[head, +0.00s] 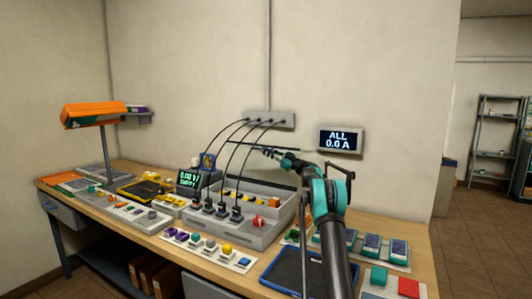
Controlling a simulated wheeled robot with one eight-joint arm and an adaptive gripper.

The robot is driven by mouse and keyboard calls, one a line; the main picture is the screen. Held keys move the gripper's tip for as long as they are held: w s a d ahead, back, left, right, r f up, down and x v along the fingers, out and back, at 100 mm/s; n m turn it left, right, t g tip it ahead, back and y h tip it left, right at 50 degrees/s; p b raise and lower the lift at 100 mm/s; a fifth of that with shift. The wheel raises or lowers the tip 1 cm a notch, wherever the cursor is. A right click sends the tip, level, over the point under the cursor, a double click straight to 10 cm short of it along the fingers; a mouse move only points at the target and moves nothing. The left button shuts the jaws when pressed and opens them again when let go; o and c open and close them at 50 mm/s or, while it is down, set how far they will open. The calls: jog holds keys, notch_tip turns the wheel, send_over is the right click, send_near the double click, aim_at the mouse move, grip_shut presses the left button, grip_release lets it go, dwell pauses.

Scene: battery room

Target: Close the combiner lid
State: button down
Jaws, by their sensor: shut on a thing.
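The combiner is a grey open box (262,238) on the workbench, with black cables plugged into its front left part. Coloured parts and a red knob (258,221) show in it. Its lid seems to be raised; a thin dark edge (232,142) shows above the back of the box, and the lid's panel is hard to make out. My gripper (262,150) is small in view at that edge, at the end of my teal and black arm. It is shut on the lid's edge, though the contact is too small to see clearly.
Black cables arch from a grey wall box (270,119) to the combiner's left side. A wall display (340,140) reads "ALL 0.0 A". A strip of coloured buttons (208,250), a blue tray (285,272) and several small devices (371,243) lie around the combiner.

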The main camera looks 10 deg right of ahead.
jog(key=shift+s+a+r+n, duration=0.15)
jog(key=shift+s+a+n, duration=0.15)
jog(key=shift+s+n, duration=0.2)
jog(key=s+a+f+n+g+h, duration=0.1)
jog(key=s+a+f+n+g, duration=0.1)
jog(key=s+a+n+g, duration=0.3)
jog(key=shift+s+a+f+n, duration=0.15)
jog(key=shift+s+a+n, duration=1.4)
jog(key=shift+s+n, duration=1.7)
jog(key=shift+w, duration=0.15)
jog(key=c, duration=1.9)
grip_release()
jog(key=shift+o, duration=0.2)
